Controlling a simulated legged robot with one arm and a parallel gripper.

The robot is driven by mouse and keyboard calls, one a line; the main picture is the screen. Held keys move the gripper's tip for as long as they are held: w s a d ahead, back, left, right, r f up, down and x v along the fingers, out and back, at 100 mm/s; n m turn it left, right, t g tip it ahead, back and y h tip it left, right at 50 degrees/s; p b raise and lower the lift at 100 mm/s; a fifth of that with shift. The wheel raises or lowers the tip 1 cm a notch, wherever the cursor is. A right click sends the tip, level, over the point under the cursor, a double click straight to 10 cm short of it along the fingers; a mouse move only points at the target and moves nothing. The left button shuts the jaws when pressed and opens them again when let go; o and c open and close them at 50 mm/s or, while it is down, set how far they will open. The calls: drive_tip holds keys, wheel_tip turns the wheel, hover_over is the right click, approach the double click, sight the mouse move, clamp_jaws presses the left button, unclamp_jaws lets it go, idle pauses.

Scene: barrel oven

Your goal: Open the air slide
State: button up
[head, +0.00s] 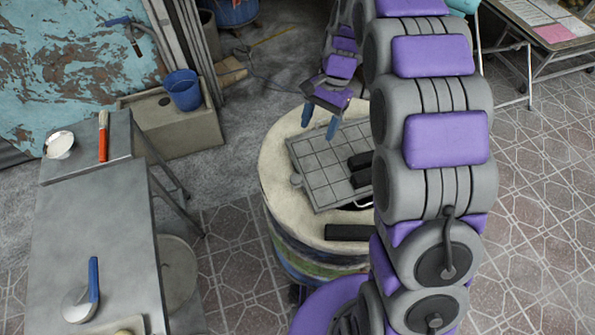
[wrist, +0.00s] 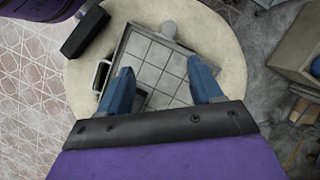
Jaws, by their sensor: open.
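The barrel oven (head: 276,165) stands in the middle of the head view, with a pale round top. A grey gridded square plate (head: 318,171) lies on that top. A rounded grey knob (head: 297,180) sticks out from its left edge; the knob shows at the top of the wrist view (wrist: 168,30). I cannot tell for sure which part is the air slide. My gripper (head: 319,121) hangs above the far edge of the top, open and empty. In the wrist view its blue fingers (wrist: 160,72) spread over the plate, apart from the knob.
A black block (head: 347,232) lies on the near rim, and more dark pieces (head: 360,162) lie on the plate. A metal handle (wrist: 102,75) sits beside the plate. A metal table (head: 95,240) stands left, with a blue bucket (head: 183,90) behind it. My arm hides the oven's right side.

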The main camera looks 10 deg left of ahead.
drive_tip(key=w+a+f, duration=0.2)
drive_tip(key=b, duration=0.4)
approach(296, 177)
drive_tip(key=x, duration=0.8)
drive_tip(key=shift+f, duration=0.15)
clamp_jaws()
idle(0.3)
